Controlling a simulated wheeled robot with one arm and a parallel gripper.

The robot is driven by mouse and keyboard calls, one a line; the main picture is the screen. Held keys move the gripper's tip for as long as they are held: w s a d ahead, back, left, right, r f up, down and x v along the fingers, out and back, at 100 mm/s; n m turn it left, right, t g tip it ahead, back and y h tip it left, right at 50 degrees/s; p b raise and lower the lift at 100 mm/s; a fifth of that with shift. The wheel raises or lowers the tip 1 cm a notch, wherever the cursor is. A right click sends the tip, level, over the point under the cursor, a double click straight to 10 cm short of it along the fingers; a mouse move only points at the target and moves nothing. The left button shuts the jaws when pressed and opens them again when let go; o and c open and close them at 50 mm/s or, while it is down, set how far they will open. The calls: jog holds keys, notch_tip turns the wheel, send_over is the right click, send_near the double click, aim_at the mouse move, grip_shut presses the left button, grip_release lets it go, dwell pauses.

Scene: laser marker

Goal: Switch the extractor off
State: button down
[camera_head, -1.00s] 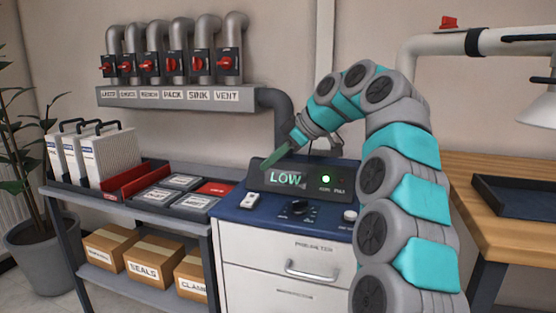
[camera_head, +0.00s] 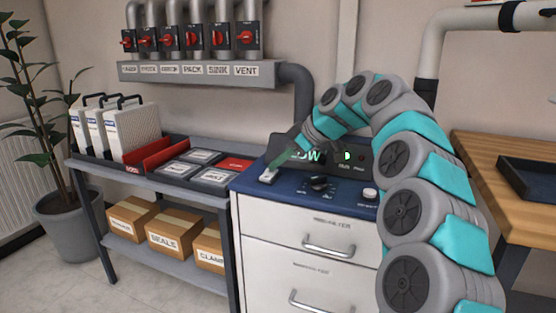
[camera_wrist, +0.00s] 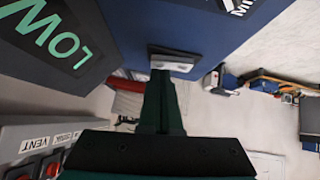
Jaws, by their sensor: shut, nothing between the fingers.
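The extractor (camera_head: 300,258) is a white drawer cabinet with a blue top. Its dark display box (camera_head: 365,158) shows green letters, partly hidden by my arm; in the wrist view the display (camera_wrist: 50,45) reads LOW. A small white rocker switch (camera_head: 268,175) sits at the left front of the blue top and also shows in the wrist view (camera_wrist: 172,60). My gripper (camera_head: 274,168) is shut and empty, its green fingers pointing down at the switch. In the wrist view the fingertips (camera_wrist: 161,73) meet the edge of the switch plate; I cannot tell if they touch it.
A dark knob (camera_head: 318,184) and a white button (camera_head: 370,194) are to the right on the blue top. A grey shelf (camera_head: 150,183) with trays and boxes stands left. Red-handled valves (camera_head: 195,41) line the wall. A wooden bench (camera_head: 490,150) stands right.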

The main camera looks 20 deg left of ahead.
jog(key=shift+f, duration=0.1)
jog(key=shift+w+f+b, duration=0.15)
jog(key=shift+f+b, duration=0.15)
jog(key=shift+b, duration=0.05)
jog(key=shift+s+a+r+b, duration=0.15)
jog(key=shift+s+b, duration=0.3)
jog(key=shift+s, duration=0.4)
jog(key=shift+r, duration=0.1)
